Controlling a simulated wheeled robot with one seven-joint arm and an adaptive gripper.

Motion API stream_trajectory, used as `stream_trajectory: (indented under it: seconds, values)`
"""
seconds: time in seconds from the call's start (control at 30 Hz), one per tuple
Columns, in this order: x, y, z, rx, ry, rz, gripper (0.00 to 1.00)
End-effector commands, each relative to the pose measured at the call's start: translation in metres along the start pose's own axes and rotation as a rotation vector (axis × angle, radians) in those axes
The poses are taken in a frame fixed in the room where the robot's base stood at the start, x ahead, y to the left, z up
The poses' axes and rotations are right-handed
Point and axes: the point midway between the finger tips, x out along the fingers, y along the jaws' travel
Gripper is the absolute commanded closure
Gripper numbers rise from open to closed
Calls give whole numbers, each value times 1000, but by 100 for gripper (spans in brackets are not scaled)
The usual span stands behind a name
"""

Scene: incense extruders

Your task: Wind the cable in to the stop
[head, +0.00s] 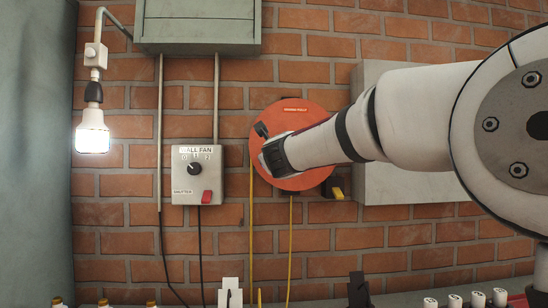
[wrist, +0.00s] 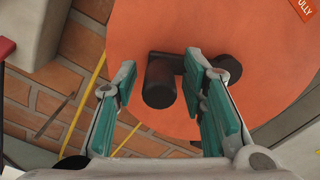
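The orange cable reel (head: 290,110) is mounted on the brick wall, and its face (wrist: 250,110) fills much of the wrist view. A black crank grip (wrist: 160,85) stands out from it on a short dark arm. My gripper (wrist: 160,72) is open, with its teal pads on either side of the grip in the picture. I see no clear contact with it. In the head view my gripper (head: 274,156) is in front of the reel and hides part of it. Yellow cable (head: 290,240) hangs in two runs below the reel; a yellow-and-black piece (head: 334,189) is at its lower right.
A wall fan switch box (head: 198,175) with a red part is left of the reel. A lit lamp (head: 92,132) hangs further left. A grey box (head: 385,188) is behind my arm at right. Small items line the bottom edge.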

Motion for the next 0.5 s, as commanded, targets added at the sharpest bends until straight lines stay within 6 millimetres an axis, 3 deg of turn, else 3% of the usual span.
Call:
stream_trajectory:
  seconds: [0.33, 0.5]
  values:
    - [-3, 0, 1, 0, -1, 1, 59]
    - [-23, 0, 1, -1, -1, 1, 59]
